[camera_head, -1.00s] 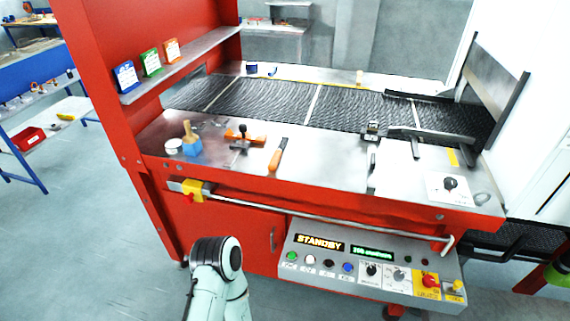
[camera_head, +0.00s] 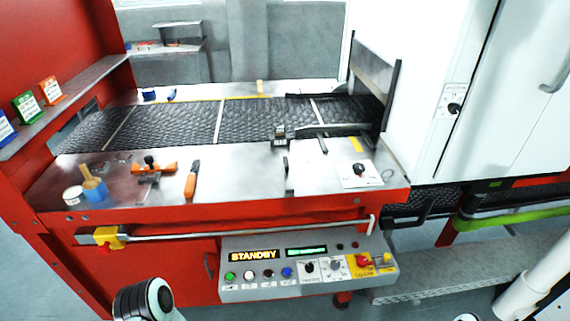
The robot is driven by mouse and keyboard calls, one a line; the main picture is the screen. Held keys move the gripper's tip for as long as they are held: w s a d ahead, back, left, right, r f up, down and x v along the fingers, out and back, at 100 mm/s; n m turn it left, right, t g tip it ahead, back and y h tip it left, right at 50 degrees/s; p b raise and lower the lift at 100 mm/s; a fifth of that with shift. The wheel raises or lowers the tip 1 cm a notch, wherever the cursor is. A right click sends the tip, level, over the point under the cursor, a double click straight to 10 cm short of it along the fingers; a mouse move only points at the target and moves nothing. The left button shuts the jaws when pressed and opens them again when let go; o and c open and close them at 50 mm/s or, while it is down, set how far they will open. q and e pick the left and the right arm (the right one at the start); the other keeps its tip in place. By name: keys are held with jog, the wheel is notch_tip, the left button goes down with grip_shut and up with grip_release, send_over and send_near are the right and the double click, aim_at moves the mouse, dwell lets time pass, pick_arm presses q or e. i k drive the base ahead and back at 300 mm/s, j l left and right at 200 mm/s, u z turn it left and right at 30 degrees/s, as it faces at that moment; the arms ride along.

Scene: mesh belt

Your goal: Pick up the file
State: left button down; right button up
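The likely file (camera_head: 191,180) has an orange handle and a short dark upper part. It lies on the metal worktop of the red machine, left of centre, with its handle towards the front edge. Neither of my grippers shows; only pale arm links with dark joints appear at the bottom edge, well below the worktop.
Left of the file are an orange tool with a black knob (camera_head: 152,170), a brush in a blue cup (camera_head: 94,187) and a white tub (camera_head: 73,196). A mesh belt (camera_head: 250,119) runs behind. A rail (camera_head: 230,229) and control panel (camera_head: 307,267) project in front.

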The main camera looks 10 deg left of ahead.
aim_at(190, 183)
jog(key=j+z, duration=0.25)
jog(key=z, duration=0.2)
jog(key=j+z, duration=0.25)
jog(key=z, duration=0.15)
jog(key=k+j+z, duration=0.1)
jog(key=j+z, duration=0.15)
jog(key=z, duration=0.2)
jog(key=k+j+z, duration=0.2)
jog(key=j, duration=0.25)
jog(key=k+j+z, duration=0.25)
jog(key=k+j, duration=0.1)
jog(key=j, duration=0.1)
